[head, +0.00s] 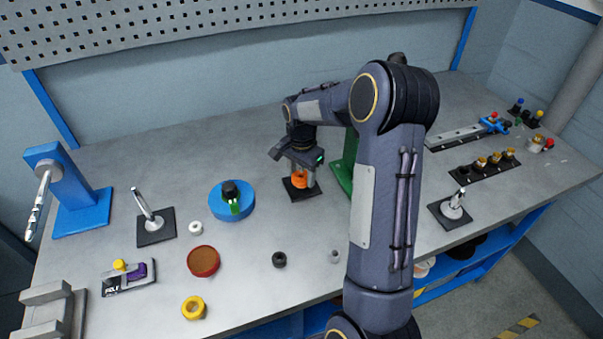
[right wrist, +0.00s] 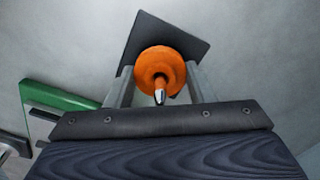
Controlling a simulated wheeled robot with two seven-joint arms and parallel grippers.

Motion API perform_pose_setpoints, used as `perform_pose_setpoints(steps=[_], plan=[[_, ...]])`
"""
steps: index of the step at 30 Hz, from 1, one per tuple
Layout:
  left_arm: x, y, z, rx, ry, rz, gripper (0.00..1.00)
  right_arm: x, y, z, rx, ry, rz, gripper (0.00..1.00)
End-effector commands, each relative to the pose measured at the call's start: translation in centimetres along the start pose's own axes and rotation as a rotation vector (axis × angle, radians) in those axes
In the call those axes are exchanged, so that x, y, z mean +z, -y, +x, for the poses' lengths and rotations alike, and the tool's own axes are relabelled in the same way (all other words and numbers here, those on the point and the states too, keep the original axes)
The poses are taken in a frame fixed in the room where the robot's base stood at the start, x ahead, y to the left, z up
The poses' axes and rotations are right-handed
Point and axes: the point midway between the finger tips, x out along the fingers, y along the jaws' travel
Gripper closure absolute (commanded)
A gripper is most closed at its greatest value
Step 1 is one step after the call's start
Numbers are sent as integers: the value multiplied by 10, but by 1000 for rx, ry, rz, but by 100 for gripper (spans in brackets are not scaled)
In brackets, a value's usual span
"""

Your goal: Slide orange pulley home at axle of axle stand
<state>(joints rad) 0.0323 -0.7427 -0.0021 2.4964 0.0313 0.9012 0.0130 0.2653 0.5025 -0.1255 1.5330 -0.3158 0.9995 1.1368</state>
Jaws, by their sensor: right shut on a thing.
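The orange pulley (head: 300,180) is around the axle of the axle stand, low over its dark square base plate (head: 291,194). My right gripper (head: 301,178) reaches down from above and is shut on the pulley. In the right wrist view the orange pulley (right wrist: 159,70) sits between the two fingers, with the axle tip (right wrist: 159,96) poking through its hole. The dark base plate (right wrist: 150,32) shows behind it. Whether the pulley touches the base is hidden. My left gripper is not in view.
A green block (head: 342,172) stands close right of the gripper. A blue round dish (head: 218,205) with a dark-and-green item is left. A yellow ring (head: 194,307), a red-rimmed brown disc (head: 203,262) and a black ring (head: 279,260) lie in front. Free bench lies between them.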

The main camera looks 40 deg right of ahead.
Motion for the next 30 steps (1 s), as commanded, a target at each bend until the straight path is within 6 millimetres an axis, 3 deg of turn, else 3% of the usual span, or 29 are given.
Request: perform_pose_setpoints(steps=[3, 4, 9, 20, 30], plan=[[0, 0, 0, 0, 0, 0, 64, 0, 0, 1, 2, 2, 0, 75], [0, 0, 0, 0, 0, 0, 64, 0, 0, 1, 3, 2, 0, 47], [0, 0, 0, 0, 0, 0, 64, 0, 0, 1, 2, 2, 0, 26], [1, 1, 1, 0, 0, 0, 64, 0, 0, -6, 0, 0, 0, 26], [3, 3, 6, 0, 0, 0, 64, 0, 0, -61, -1, 0, 0, 26]])
